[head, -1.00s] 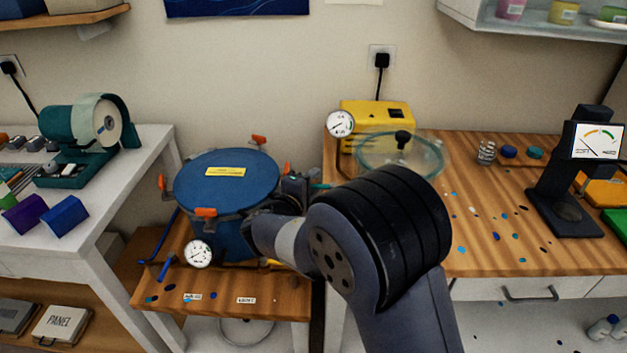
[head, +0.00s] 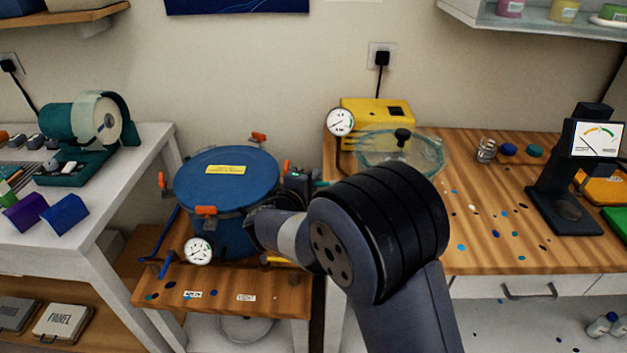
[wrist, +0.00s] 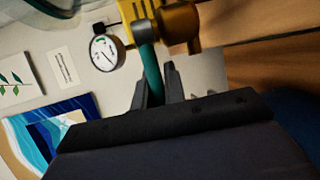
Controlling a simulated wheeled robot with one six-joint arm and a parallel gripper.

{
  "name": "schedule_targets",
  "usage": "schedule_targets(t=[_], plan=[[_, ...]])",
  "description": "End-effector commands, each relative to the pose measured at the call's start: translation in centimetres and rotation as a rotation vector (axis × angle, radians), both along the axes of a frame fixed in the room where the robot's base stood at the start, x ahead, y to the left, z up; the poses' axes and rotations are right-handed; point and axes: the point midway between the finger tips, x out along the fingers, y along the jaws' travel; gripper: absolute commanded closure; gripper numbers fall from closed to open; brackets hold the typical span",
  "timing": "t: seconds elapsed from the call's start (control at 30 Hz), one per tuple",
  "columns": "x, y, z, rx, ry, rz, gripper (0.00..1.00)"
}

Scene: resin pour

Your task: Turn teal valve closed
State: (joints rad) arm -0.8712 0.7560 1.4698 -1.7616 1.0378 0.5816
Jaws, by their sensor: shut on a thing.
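The teal valve handle (wrist: 150,68) shows in the wrist view as a teal bar running down from a yellow-brass fitting (wrist: 172,25). My gripper (wrist: 162,82) is shut on this bar, with a dark finger on each side of it. In the head view a small bit of teal (head: 321,184) shows just right of the blue pressure pot (head: 228,172). My wrist and arm cover most of the area around it there, and my fingertips cannot be made out clearly. The angle of the valve is hard to tell.
The pot has orange clamps and a dial gauge (head: 198,251) and stands on a low wooden stand (head: 220,290). A yellow pump (head: 377,116) with a gauge (head: 340,121) and a clear glass chamber (head: 432,155) stand on the right bench, close to my arm.

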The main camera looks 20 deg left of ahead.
Motion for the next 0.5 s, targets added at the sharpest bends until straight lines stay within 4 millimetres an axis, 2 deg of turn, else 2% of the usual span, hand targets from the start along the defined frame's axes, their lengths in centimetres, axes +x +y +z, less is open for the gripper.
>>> schedule_targets(t=[0.5], plan=[[-0.14,-0.02,-0.35,0.003,0.0,0.035,1.0]])
